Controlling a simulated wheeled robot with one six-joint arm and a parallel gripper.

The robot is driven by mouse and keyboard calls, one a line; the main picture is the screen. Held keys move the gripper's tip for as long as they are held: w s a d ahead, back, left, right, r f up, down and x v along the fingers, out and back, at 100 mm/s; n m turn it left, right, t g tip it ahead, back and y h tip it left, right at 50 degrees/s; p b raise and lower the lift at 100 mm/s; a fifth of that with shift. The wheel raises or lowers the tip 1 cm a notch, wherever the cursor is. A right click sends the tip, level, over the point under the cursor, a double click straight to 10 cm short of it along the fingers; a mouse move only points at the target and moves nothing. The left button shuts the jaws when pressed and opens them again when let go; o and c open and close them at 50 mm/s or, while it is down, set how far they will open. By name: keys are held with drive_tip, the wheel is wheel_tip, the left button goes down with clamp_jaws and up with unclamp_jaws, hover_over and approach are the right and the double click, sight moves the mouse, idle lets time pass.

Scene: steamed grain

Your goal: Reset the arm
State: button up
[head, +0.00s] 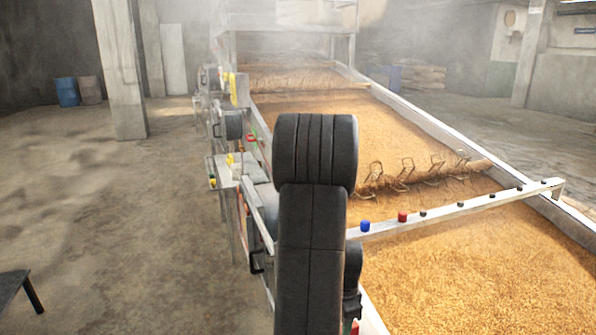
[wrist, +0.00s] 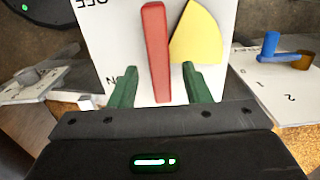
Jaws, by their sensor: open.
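My gripper (wrist: 158,88) shows in the wrist view with its two green fingers apart. A red lever (wrist: 156,50) stands upright on a white panel (wrist: 92,40) and shows between the fingers. I cannot tell whether the fingers touch it. A yellow piece (wrist: 198,32) sits just right of the red lever, behind the right finger. The panel has the letters "ON" near the left finger and partly cut-off letters at the top left. In the head view my own dark arm stands in the middle and hides part of the machine; the gripper does not show there.
A blue handle (wrist: 268,46) sits on another white panel (wrist: 285,85) marked with numbers at the right. In the head view a long grain bed (head: 480,270) has a white bar (head: 455,209) with small knobs across it. Open concrete floor (head: 120,230) lies left, with a dark table (head: 12,284) at the corner.

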drive_tip(key=shift+f, duration=1.3)
drive_tip(key=shift+r, duration=0.1)
wheel_tip(320, 180, up, 14)
drive_tip(key=p, duration=0.2)
wheel_tip(320, 180, down, 14)
drive_tip(key=shift+r+b, duration=0.15)
drive_tip(key=shift+b, duration=0.95)
drive_tip(key=shift+f, duration=0.25)
drive_tip(key=n, duration=0.5)
drive_tip(key=shift+s+d+n+p, duration=0.15)
drive_tip(key=shift+s+n+p, duration=0.05)
drive_tip(key=shift+n+p, duration=0.2)
